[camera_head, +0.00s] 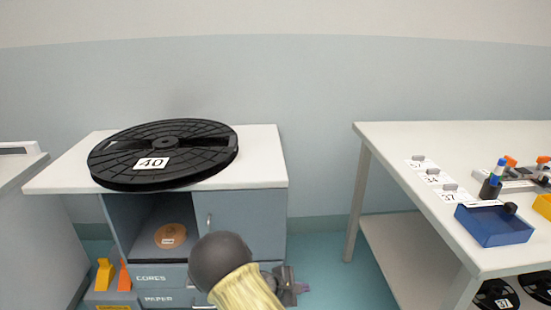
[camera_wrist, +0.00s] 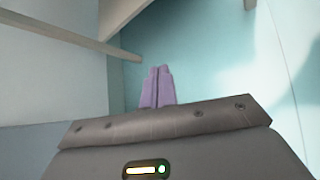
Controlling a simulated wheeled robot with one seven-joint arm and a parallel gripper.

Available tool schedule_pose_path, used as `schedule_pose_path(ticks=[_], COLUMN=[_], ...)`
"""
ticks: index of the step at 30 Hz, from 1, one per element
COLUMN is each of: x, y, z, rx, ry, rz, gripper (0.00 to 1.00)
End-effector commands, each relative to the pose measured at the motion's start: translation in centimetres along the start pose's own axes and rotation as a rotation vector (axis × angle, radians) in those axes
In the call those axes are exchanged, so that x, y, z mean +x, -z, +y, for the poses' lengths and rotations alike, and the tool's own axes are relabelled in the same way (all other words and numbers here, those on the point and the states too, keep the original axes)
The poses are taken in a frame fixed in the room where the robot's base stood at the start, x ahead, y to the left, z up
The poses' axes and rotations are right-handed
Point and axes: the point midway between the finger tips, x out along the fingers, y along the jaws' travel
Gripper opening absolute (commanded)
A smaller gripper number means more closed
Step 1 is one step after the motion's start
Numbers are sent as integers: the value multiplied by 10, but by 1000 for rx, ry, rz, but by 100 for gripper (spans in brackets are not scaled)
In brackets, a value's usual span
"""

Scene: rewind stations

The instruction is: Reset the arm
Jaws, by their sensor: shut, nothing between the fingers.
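My gripper (camera_wrist: 157,72) shows in the wrist view as two purple fingers pressed together with nothing between them. It points down toward the teal floor (camera_wrist: 200,45). In the head view my gripper (camera_head: 298,289) is at the bottom centre, in front of the cabinet's right side and partly hidden by my own arm. It appears clear of the furniture.
A black reel (camera_head: 195,150) marked 40 lies on the white-topped cabinet (camera_head: 262,160) at left. A white table (camera_head: 390,135) at right holds a blue tray (camera_head: 490,228) and several small items. Open floor (camera_head: 325,265) lies between them.

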Motion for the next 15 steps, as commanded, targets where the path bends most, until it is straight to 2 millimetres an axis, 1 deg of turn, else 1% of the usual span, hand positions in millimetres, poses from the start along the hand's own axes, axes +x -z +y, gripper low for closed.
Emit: schedule_pose_path(ticks=[1, 3, 8, 15], x=[-2, -5, -18, -51], y=[-19, -38, -79, -132], z=[-4, -13, -32, -54], rx=[71, 158, 360, 667], ry=[69, 157, 338, 560], rz=[20, 49, 113, 213], gripper=[0, 0, 0, 0])
